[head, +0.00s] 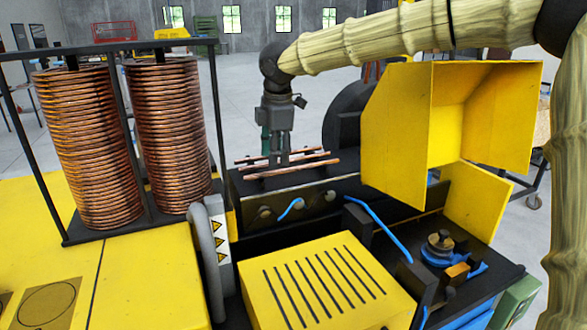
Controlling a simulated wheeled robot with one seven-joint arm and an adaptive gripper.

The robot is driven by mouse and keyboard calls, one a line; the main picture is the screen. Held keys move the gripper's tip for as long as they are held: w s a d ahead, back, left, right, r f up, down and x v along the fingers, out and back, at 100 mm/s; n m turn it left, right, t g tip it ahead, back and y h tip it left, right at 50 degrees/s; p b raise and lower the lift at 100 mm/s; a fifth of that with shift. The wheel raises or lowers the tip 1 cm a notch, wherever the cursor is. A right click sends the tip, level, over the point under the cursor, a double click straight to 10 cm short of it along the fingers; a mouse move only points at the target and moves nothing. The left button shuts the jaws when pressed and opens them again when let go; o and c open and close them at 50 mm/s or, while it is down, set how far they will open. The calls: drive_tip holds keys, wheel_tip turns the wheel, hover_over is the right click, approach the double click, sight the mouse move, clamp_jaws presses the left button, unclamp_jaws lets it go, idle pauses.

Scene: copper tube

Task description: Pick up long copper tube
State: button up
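Several thin copper tubes lie side by side on the dark top of the machine. The front one, a long copper tube (312,164), runs slightly upward to the right and looks the longest. Another tube (310,152) lies behind it, partly hidden by my gripper. My gripper (279,162) points straight down over the middle of the tubes, its fingertips close to them. Two fingers show with a narrow gap, but I cannot tell whether they touch or hold a tube.
Two tall copper coils (85,150) stand in a black frame at the left. A yellow hood (415,115) rises right of the tubes. A slotted yellow cover (325,285) and blue hoses (375,225) are in front. Open floor shows behind.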

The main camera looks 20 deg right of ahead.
drive_tip(key=f, duration=0.1)
drive_tip(key=w+f+p, duration=0.1)
drive_tip(key=f+p, duration=0.1)
drive_tip(key=f, duration=0.1)
drive_tip(key=shift+w+a, duration=0.15)
drive_tip(key=shift+w, duration=0.1)
drive_tip(key=shift+f, duration=0.4)
clamp_jaws()
